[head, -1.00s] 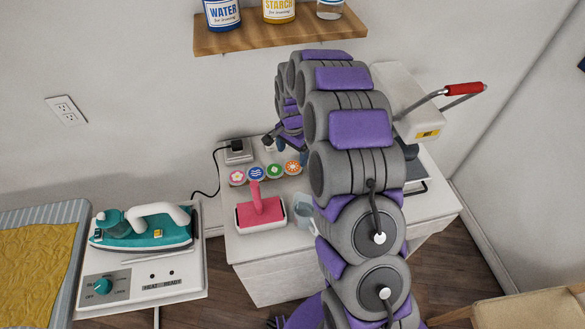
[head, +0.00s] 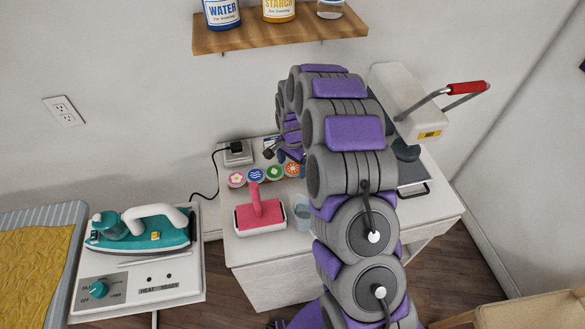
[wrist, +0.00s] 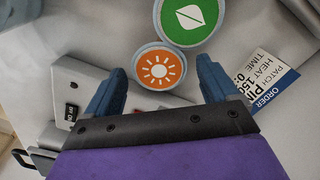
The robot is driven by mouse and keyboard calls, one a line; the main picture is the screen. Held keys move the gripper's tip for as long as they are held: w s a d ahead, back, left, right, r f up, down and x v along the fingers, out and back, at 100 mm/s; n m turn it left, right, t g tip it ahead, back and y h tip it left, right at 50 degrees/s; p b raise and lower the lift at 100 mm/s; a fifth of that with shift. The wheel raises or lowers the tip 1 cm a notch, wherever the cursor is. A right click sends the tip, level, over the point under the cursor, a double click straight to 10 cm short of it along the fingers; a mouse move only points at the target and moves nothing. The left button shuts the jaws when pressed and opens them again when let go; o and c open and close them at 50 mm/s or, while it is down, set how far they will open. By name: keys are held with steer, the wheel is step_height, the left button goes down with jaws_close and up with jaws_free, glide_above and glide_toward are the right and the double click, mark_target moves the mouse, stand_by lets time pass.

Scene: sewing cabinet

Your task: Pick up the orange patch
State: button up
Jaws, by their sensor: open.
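The orange patch (wrist: 159,68) is a round disc with a white sun and a pale blue rim. In the wrist view it lies between and just beyond the tips of my gripper (wrist: 158,82), which is open and empty. The green patch (wrist: 188,18) with a white leaf lies right beside it, above and to the right. In the head view the orange patch (head: 292,169) is at the right end of a row of patches on the white cabinet top, and my gripper (head: 276,154) hangs close over the row.
A pink patch (head: 236,179) and a blue patch (head: 256,174) continue the row. A pink roller (head: 259,212) and a cup (head: 303,215) stand in front. A heat press (head: 412,110) is to the right, an iron (head: 140,230) to the left. An order card (wrist: 262,82) lies near the patches.

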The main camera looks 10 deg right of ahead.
steer(key=shift+f, duration=0.1)
stand_by(0.3)
steer(key=c, duration=1.1)
